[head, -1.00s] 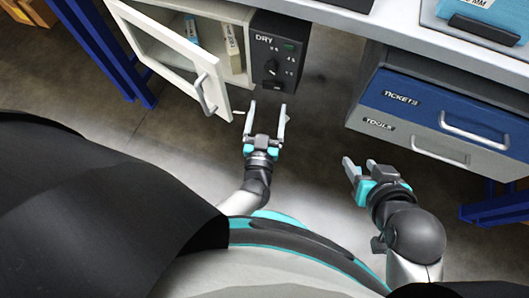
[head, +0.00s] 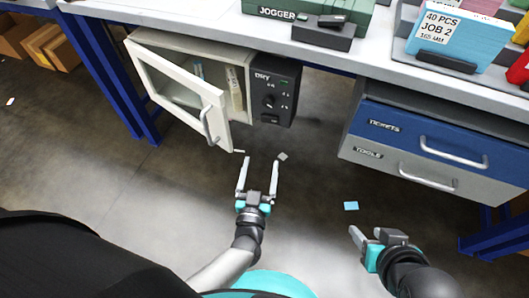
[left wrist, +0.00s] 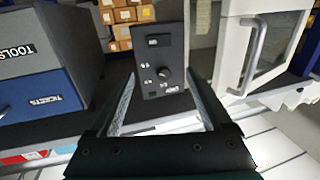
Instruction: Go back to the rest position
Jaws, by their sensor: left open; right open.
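My left gripper (head: 260,161) is open and empty, held over the floor below and in front of the dryer cabinet. Its two fingers also show in the left wrist view (left wrist: 160,78), spread apart with nothing between them. My right gripper (head: 366,233) hangs lower and to the right, in front of the drawers, open with nothing visible in it. The white dryer cabinet (head: 238,62) is under the bench with its glazed door (head: 215,110) swung open. Its dark DRY control panel (head: 270,92) is beside the opening; it also shows in the left wrist view (left wrist: 160,50).
The bench top (head: 200,14) carries a green jogger (head: 335,10) and a job tray (head: 430,52). Below are the blue tickets drawer (head: 400,135) and grey tools drawer (head: 400,163).

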